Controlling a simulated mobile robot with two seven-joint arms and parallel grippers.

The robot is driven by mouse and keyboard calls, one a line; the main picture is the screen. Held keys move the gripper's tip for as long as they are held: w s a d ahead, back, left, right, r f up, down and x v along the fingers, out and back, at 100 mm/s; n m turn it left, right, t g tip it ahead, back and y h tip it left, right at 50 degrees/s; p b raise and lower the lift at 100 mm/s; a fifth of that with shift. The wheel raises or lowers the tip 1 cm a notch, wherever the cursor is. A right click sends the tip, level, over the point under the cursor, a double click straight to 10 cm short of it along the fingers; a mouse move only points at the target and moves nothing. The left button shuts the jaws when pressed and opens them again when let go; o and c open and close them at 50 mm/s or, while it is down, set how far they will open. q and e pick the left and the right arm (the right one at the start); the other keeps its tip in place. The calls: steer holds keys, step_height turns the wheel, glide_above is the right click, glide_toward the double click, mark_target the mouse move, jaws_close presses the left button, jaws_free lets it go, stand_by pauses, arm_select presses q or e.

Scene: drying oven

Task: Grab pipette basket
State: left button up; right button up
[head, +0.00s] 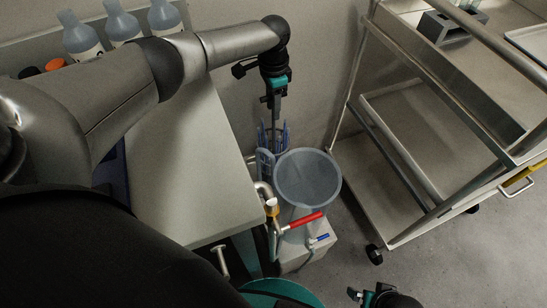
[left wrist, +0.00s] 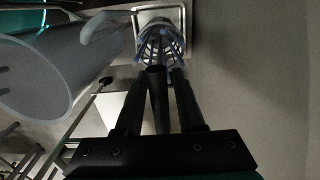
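The pipette basket (head: 268,160) is a blue wire rack low against the wall, just right of the counter's end. In the left wrist view the basket (left wrist: 160,45) lies straight beyond the fingers, its bars spreading in a ring. My left gripper (head: 272,108) points down above the basket. In the left wrist view its two dark fingers (left wrist: 157,88) stand apart, with a dark upright rod between them. Whether they touch the rod is not clear. My right gripper (head: 362,295) shows only partly at the bottom edge, away from the basket; its opening is not clear.
A grey translucent bucket (head: 308,180) stands close right of the basket, near a red-handled valve (head: 303,221). The counter (head: 185,165) is on the left, with bottles (head: 80,37) at its back. A metal cart (head: 405,150) stands on the right.

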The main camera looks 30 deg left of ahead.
arm_select(q)
jaws_close()
stand_by(1.1)
